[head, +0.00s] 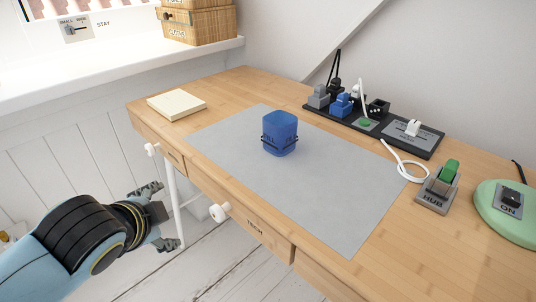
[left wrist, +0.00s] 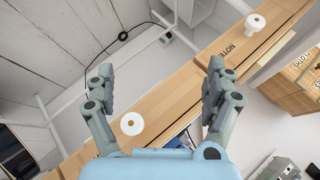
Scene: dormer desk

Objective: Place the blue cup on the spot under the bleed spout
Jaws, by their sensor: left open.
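The blue cup (head: 280,135) stands upright on the grey mat (head: 345,215) on the wooden desk. It is translucent, with a dark band around it and lettering on its side. My left gripper (head: 160,216) is open and empty, in front of the desk's left front edge and well apart from the cup. Its two spread fingers also show in the left wrist view (left wrist: 158,85), with the desk's drawer fronts behind them. I cannot make out a bleed spout or a marked spot under one in either view. My right gripper is not in view.
A cream pad (head: 176,105) lies at the desk's back left. A black strip with plugs and switches (head: 375,128), a grey hub (head: 438,187) and a green round device (head: 508,212) stand right. White drawer knobs (head: 219,212) jut from the front. The mat around the cup is clear.

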